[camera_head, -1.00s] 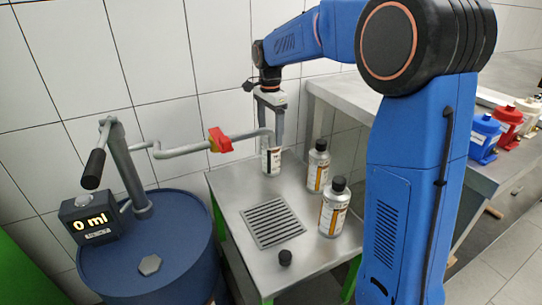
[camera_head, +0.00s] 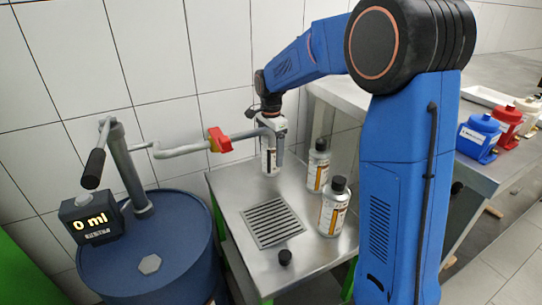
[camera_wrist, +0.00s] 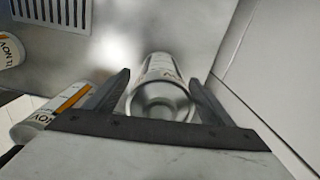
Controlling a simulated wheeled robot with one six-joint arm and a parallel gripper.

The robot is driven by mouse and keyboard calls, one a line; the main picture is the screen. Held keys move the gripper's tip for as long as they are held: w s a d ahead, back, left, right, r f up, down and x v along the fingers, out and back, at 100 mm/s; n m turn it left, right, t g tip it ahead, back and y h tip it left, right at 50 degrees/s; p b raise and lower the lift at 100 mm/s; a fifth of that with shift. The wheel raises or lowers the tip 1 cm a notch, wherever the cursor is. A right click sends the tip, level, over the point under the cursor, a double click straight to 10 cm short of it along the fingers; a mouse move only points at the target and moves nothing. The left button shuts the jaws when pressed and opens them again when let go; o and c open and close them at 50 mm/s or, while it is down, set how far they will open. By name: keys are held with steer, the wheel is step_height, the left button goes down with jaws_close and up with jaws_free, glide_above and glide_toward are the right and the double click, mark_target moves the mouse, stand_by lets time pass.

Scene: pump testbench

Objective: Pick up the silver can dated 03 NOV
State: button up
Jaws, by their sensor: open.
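A silver can (camera_head: 268,163) with a white label stands at the back of the steel table, near the pipe's end. In the wrist view, this can (camera_wrist: 160,75) shows a bare silver top; I cannot read its date. My gripper (camera_head: 272,152) is lowered over it from above. In the wrist view, my gripper's fingers (camera_wrist: 160,95) are open, one on each side of the can, with small gaps. Two other silver cans with black caps, one behind (camera_head: 318,166) and one in front (camera_head: 334,208), stand to the right; their dates are not readable in the head view.
A loose black cap (camera_head: 285,257) lies near the front of the table (camera_head: 235,187), beside a drain grate (camera_head: 272,222). A pipe with a red valve handle (camera_head: 220,140) reaches over from the blue drum (camera_head: 180,260). The tiled wall is close behind.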

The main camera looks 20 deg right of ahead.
steer(key=shift+c, duration=0.6)
steer(key=c, duration=1.4)
steer(key=shift+r, duration=0.1)
steer(key=shift+c, duration=0.2)
